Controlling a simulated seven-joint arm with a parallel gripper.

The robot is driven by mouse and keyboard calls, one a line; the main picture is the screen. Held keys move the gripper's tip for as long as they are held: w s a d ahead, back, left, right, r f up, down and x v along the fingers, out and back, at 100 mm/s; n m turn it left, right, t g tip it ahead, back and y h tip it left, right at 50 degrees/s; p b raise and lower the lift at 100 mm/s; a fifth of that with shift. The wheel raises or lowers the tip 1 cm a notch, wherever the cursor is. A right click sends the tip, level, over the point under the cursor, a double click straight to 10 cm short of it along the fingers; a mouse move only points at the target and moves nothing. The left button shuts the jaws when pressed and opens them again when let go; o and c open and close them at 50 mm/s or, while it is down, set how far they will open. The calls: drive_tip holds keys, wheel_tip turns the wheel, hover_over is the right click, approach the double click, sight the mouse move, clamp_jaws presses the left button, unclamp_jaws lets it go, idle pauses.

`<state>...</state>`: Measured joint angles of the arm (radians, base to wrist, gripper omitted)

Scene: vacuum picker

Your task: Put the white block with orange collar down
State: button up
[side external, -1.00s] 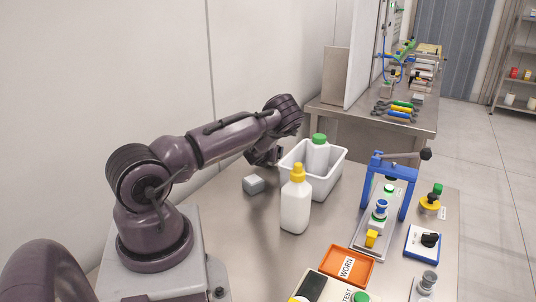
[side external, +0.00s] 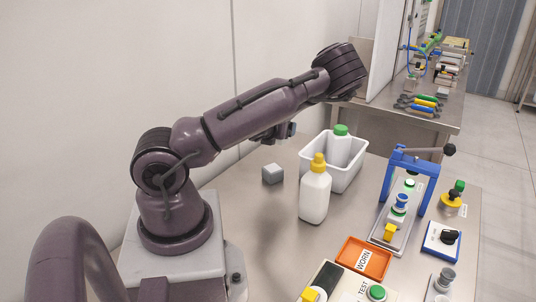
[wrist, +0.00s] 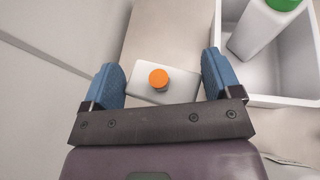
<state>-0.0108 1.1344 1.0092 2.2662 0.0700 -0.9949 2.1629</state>
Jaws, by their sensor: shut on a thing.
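The white block (wrist: 138,89) with its round orange collar (wrist: 158,78) shows in the wrist view between the two blue finger pads of my gripper (wrist: 160,77). My gripper is shut on it, and the block looks slightly tilted in the picture. In the side view, my gripper (side external: 281,132) shows partly behind my arm, left of the white tray and apparently above the table. The held block cannot be made out in the side view. Its underside and gap to the table are hidden.
A white tray (side external: 318,171) holds a green-capped bottle (side external: 341,148). A yellow-capped bottle (side external: 314,196) stands before it. A small grey block (side external: 272,174) sits left of it. A blue-framed fixture (side external: 412,165) and an orange WORN tray (side external: 347,257) are at right.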

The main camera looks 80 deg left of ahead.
drive_tip(key=s+d+f+n+g, duration=0.1)
drive_tip(key=d+f, duration=0.1)
drive_tip(key=d, duration=0.2)
drive_tip(key=s+d+f+n+g+y, duration=0.1)
drive_tip(key=s+d+f, duration=0.1)
drive_tip(key=d+f, duration=0.1)
drive_tip(key=s+d+f+n+g, duration=0.1)
drive_tip(key=d+f+g, duration=0.1)
drive_tip(key=d, duration=0.2)
drive_tip(key=shift+s+d+f+n, duration=0.3)
drive_tip(key=s+g, duration=0.1)
drive_tip(key=s+d+n+g, duration=0.1)
drive_tip(key=s, duration=0.1)
drive_tip(key=s+n, duration=0.1)
drive_tip(key=s, duration=0.1)
drive_tip(key=shift+d+g+y, duration=0.4)
drive_tip(key=shift+s+a+n, duration=0.1)
drive_tip(key=shift+s+n, duration=0.2)
drive_tip(key=shift+n, duration=0.1)
drive_tip(key=shift+f, duration=2.3)
drive_tip(key=shift+f, duration=0.1)
drive_tip(key=o, duration=0.8)
